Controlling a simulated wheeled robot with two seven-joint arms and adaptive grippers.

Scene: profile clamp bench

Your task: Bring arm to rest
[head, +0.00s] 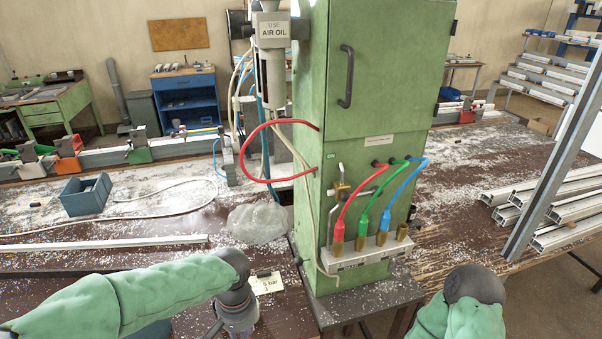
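My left arm, in a green sleeve, reaches in from the lower left of the head view. Its dark wrist bends down over the front of the bench (285,318), to the left of the green cabinet (378,100). My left gripper (239,318) points down there, and its fingers cannot be made out. A small white card (267,284) with printed text lies beside it. My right arm shows at the lower right only as a green sleeve and a dark joint. My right gripper is out of the picture.
Red, green and blue hoses (388,207) loop at the cabinet's front. A clear plastic bag (257,222), a blue-grey bin (86,195) and a long white profile (105,242) lie on the left bench. Metal profiles (545,205) are stacked at the right, beside a slanted post (560,150).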

